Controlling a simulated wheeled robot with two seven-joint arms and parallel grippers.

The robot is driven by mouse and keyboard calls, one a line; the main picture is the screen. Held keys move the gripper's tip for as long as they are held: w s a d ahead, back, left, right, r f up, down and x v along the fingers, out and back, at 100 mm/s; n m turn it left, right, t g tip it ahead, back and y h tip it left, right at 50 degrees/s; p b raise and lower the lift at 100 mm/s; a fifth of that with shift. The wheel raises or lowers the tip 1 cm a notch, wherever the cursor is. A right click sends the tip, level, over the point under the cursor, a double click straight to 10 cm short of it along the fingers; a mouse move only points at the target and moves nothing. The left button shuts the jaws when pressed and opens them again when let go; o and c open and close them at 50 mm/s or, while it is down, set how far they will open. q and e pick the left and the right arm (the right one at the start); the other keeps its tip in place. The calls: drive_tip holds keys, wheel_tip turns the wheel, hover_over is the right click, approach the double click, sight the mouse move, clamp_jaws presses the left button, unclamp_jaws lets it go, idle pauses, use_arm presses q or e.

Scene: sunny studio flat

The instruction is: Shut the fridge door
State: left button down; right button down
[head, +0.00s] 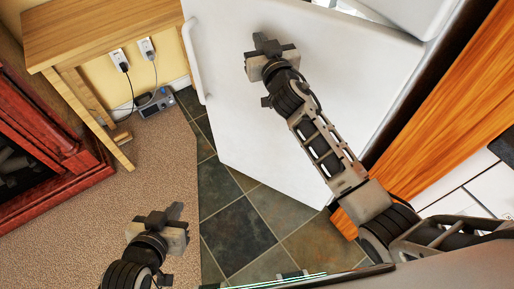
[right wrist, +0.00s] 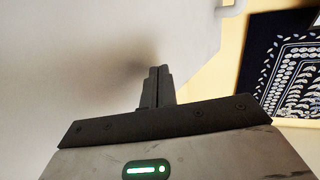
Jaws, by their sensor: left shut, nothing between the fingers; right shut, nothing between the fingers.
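The white fridge door (head: 240,135) stands open, reaching out from the fridge body (head: 415,14) at the top right of the head view. Its white handle (head: 192,62) is on the door's left edge. My right gripper (head: 267,42) is shut and empty in front of the upper part of the door. In the right wrist view, the shut fingers (right wrist: 157,75) point at the pale door surface (right wrist: 70,60), with a dark shadow by their tips. They are close to it; I cannot tell if they touch. My left gripper (head: 175,213) is shut and empty, low at the left, away from the door.
A wooden table (head: 95,30) stands at the upper left, with a small grey device (head: 157,103) on the floor beside it. A red-brown wooden cabinet (head: 45,150) is at the far left. An orange wooden panel (head: 440,100) is at the right. Dark tiled floor (head: 240,225) is clear below the door.

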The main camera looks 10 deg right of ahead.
sight(266, 33)
drive_tip(key=shift+w+d, duration=0.1)
drive_tip(key=shift+w, duration=0.05)
drive_tip(key=w, duration=0.1)
drive_tip(key=w+d, duration=0.1)
drive_tip(key=w, duration=0.1)
drive_tip(key=shift+d+b, duration=0.3)
drive_tip(key=shift+s, duration=0.1)
drive_tip(key=shift+w+d+b, duration=0.15)
drive_tip(key=shift+w+d, duration=0.35)
drive_tip(key=shift+w, duration=0.15)
drive_tip(key=shift+w+d+b, duration=0.15)
drive_tip(key=shift+w+d, duration=0.3)
drive_tip(key=shift+w, duration=0.2)
